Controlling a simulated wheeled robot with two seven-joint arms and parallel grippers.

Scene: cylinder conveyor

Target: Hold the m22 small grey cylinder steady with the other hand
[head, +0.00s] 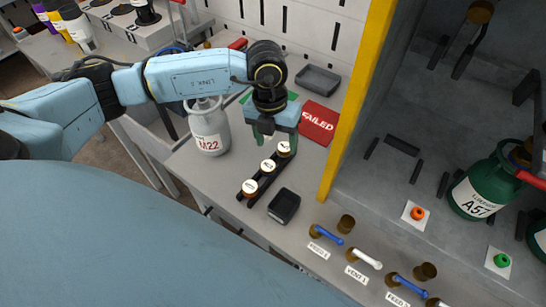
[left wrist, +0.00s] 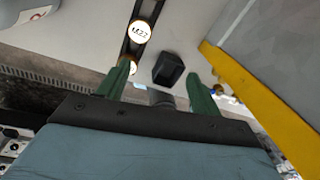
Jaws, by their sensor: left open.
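A small cylinder with a white cap marked M22 (left wrist: 140,32) stands in a black rack, seen from above in the left wrist view. My left gripper (head: 270,132) points down over the rack's far end. Its green fingers (left wrist: 160,88) are apart with nothing visibly gripped. A large grey bottle labelled M22 (head: 208,128) stands left of the rack. My right gripper is not in view.
A yellow post (head: 350,110) rises at right. Blue and white handles (head: 364,258) line the front edge.

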